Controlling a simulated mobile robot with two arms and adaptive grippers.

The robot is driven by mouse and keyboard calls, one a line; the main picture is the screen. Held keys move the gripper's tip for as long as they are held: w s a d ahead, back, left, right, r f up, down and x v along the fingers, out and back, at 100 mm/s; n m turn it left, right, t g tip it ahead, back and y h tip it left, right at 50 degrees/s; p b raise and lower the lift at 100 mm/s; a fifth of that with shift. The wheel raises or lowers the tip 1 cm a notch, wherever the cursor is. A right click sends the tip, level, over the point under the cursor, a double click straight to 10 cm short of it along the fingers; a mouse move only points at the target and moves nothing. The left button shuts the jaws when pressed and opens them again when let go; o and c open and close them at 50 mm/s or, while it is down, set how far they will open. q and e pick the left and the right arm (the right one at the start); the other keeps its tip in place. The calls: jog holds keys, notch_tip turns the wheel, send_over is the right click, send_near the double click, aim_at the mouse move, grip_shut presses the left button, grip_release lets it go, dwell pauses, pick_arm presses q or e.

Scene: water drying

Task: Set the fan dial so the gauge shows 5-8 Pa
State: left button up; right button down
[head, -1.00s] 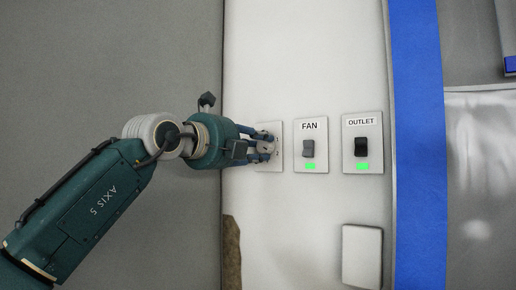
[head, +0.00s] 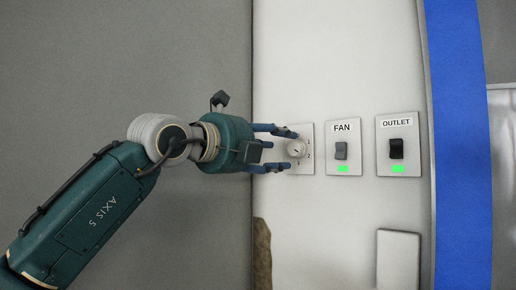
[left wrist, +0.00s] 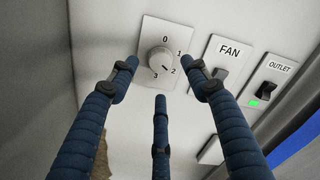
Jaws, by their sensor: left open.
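The fan dial (head: 296,149) is a round white knob on a pale wall plate, left of the FAN switch. In the left wrist view the dial (left wrist: 160,60) has marks 0 to 3 around it, and its pointer line appears turned toward 2. My left gripper (head: 286,149) is open, with blue fingers pointing at the plate. Its fingertips are spread around the front of the dial, and the knob shows clear between them, not gripped. No pressure gauge shows in any view. My right gripper is not in view.
Right of the dial are the FAN switch (head: 341,150) and the OUTLET switch (head: 397,149), each with a lit green light. A blank pale plate (head: 398,258) sits below them. A blue vertical strip (head: 459,140) runs farther right.

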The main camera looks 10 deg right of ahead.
pick_arm(q)
jog(key=v, duration=0.7)
jog(key=shift+s+a+f, duration=0.1)
jog(key=shift+f, duration=0.05)
